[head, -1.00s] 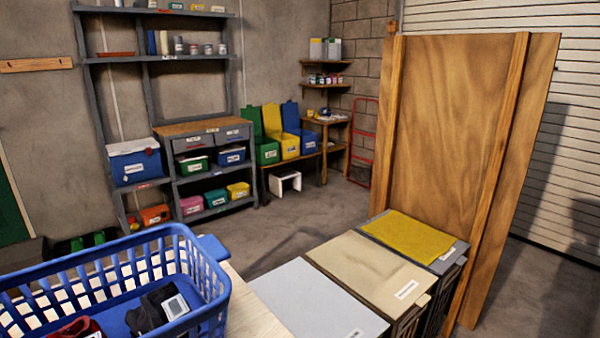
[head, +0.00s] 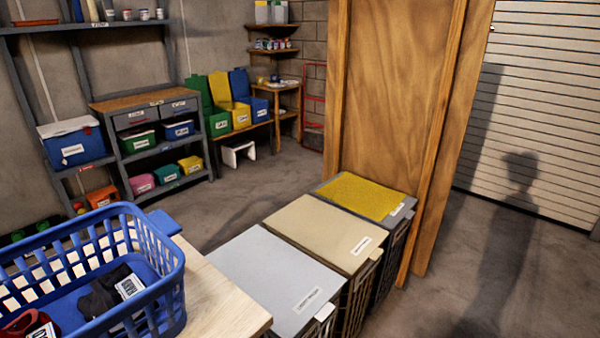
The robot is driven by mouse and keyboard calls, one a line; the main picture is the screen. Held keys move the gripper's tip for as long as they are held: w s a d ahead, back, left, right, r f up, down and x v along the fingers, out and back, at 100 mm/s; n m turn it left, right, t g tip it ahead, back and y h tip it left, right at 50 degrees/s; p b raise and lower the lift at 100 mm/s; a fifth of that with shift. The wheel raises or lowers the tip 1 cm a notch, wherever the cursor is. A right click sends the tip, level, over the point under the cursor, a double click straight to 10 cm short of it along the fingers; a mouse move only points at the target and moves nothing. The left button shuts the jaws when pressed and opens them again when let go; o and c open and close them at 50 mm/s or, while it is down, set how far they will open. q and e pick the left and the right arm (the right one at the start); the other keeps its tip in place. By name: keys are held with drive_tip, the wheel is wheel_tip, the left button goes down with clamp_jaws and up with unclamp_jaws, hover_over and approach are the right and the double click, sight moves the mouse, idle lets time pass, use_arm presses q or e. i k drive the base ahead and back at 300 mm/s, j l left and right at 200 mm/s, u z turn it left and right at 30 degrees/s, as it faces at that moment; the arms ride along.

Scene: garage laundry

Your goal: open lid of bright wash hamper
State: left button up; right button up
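Three lidded hampers stand in a row in the head view, all with lids shut. The nearest has a grey lid (head: 276,277) with a white label and a pale tab at its front edge. The middle one has a beige lid (head: 325,232) with a label and a tab. The farthest has a grey lid with a yellow panel or cloth (head: 366,196) on top. The label text is too small to read, so I cannot tell which is the bright wash hamper. Neither of my grippers is in view.
A blue laundry basket (head: 94,268) with dark and red clothes stands on a pale wooden table (head: 222,298) at left. A tall wooden panel (head: 392,110) rises behind the far hamper. Concrete floor (head: 480,285) is clear on the right. Shelves (head: 160,140) line the back wall.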

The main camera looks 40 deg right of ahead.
sight(346, 241)
drive_tip(key=z, duration=1.5)
